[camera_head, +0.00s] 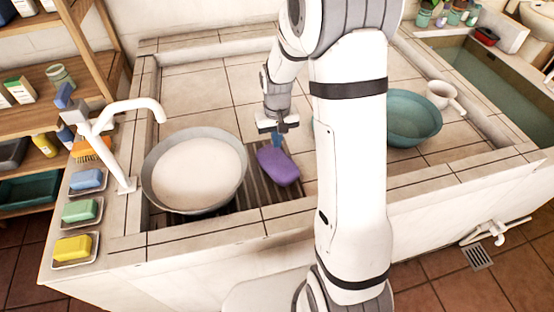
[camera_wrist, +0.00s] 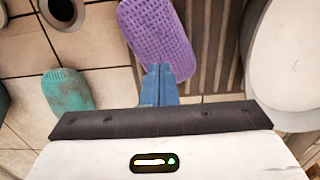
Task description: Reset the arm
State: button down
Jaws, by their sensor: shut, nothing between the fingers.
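My gripper (camera_head: 277,138) is over the washbasin counter with its blue fingers pointing down. In the wrist view the fingers (camera_wrist: 159,82) are together with nothing held between them. A purple textured block (camera_head: 278,166) lies on the dark slatted strip, just below and in front of the fingertips. The purple block also shows in the wrist view (camera_wrist: 157,38), partly overlapped by the fingers. I cannot tell whether they touch it. My arm crosses the middle of the head view and hides part of the counter.
A grey bowl with pale contents (camera_head: 196,174) stands left of the purple block, near the white tap (camera_head: 120,140). Blue, green and yellow soaps (camera_head: 74,248) sit along the left ledge. A teal bowl (camera_head: 412,118) and white dipper (camera_head: 446,97) stand right. The back tiles are clear.

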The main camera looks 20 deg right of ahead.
jog(key=shift+r+p, duration=0.3)
jog(key=shift+r, duration=0.6)
jog(key=s+r+t, duration=0.1)
jog(key=s+r, duration=0.7)
jog(key=s, duration=0.2)
jog(key=s+r+t, duration=0.1)
jog(key=s+r, duration=0.7)
jog(key=s, duration=0.3)
jog(key=shift+s+t, duration=0.15)
jog(key=shift+t, duration=0.25)
jog(key=shift+a+r, duration=0.1)
